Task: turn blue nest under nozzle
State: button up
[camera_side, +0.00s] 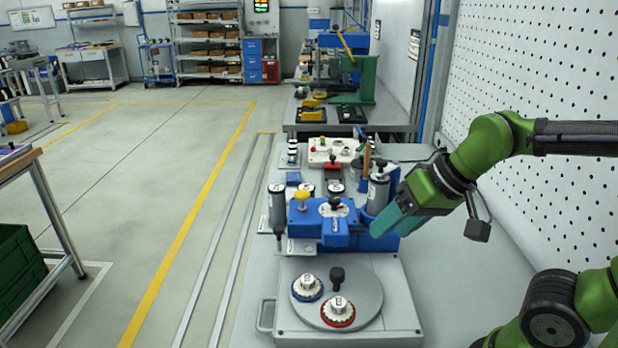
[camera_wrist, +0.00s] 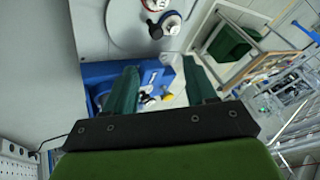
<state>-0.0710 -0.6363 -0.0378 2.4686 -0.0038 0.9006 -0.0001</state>
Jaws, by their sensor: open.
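A round grey turntable (camera_side: 372,302) lies on a light grey base plate at the front. The blue nest (camera_side: 307,288), a blue ring with a white part in it, sits at its left. The red nest (camera_side: 338,313) sits at its front. A black knob (camera_side: 337,276) stands upright toward the turntable's back. A blue machine (camera_side: 310,222) stands behind the turntable; I cannot make out its nozzle clearly. My gripper (camera_side: 385,222) is open and empty, beside the blue machine's right side and above and behind the turntable. In the wrist view, the turntable (camera_wrist: 125,32) and knob (camera_wrist: 155,30) lie beyond the fingers (camera_wrist: 160,82).
Dark-topped cylinders (camera_side: 378,190) stand near the blue machine, close to my gripper. A perforated white wall (camera_side: 545,90) bounds the right. The bench (camera_side: 465,275) right of the base plate is clear. A green crate (camera_side: 18,268) is at the far left.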

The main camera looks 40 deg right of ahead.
jog(key=w+d+f+m+g+h, duration=0.2)
jog(key=w+m+g, duration=0.5)
jog(key=w+m, duration=0.5)
jog(key=m+g, duration=0.4)
jog(key=m, duration=1.6)
send_near(337, 270)
jog(key=x, duration=0.8)
jog(key=shift+s+a+f, duration=0.1)
jog(key=shift+s+f, duration=0.1)
jog(key=shift+f, duration=0.15)
grip_shut()
